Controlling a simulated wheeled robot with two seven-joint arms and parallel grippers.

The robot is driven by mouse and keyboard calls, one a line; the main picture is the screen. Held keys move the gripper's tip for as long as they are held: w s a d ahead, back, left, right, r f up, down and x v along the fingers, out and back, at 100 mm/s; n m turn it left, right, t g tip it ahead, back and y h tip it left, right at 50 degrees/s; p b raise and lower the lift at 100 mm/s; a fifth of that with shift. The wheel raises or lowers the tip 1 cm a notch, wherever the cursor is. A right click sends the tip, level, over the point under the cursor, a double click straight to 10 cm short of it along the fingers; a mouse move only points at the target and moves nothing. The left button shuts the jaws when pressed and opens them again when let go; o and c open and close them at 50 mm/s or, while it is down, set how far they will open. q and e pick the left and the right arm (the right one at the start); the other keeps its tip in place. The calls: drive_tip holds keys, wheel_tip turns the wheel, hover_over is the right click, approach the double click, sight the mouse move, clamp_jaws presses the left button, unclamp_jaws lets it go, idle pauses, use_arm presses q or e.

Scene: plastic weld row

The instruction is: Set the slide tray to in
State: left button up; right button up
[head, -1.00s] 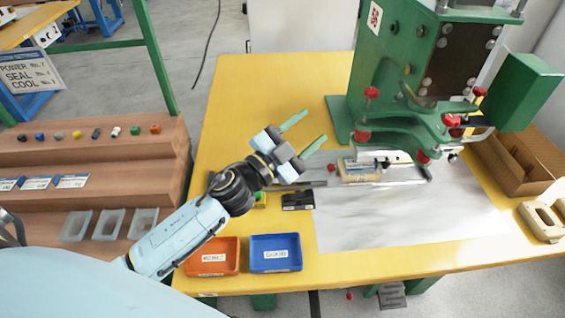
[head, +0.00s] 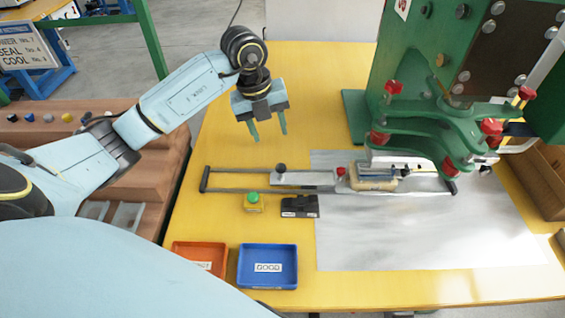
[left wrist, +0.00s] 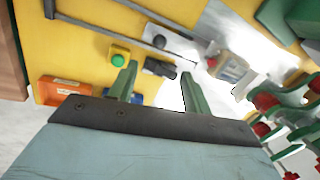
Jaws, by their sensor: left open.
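The slide tray (head: 302,178) is a grey metal plate with a dark knob (head: 281,168) at its left end. It sits on two rails that run left to right. Its right part carries a fixture with a tan part (head: 372,180), at the green press's head. The left rails are bare. The knob also shows in the left wrist view (left wrist: 159,41). My left gripper (head: 269,137) is open and empty, fingers pointing down, above and behind the rails, a little left of the knob. It does not touch the tray. My right gripper is not in view.
The green press (head: 415,75) with red knobs stands at the right. A green button box (head: 253,203) and a black box (head: 300,206) lie in front of the rails. An orange bin (head: 199,257) and blue bin (head: 267,266) are nearer. The yellow table behind the rails is clear.

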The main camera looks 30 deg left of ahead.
sight(279, 165)
use_arm(q)
drive_tip(key=f, duration=0.4)
drive_tip(key=w+d+f+b, duration=0.1)
drive_tip(key=f, duration=0.3)
drive_tip(key=f+b, duration=0.1)
drive_tip(key=f, duration=0.2)
drive_tip(key=shift+w+d+f, duration=0.15)
drive_tip(key=shift+d+f, duration=0.05)
drive_tip(key=shift+f, duration=0.2)
drive_tip(key=shift+w+f, duration=0.1)
drive_tip(key=shift+f, duration=0.55)
drive_tip(key=shift+c, duration=0.4)
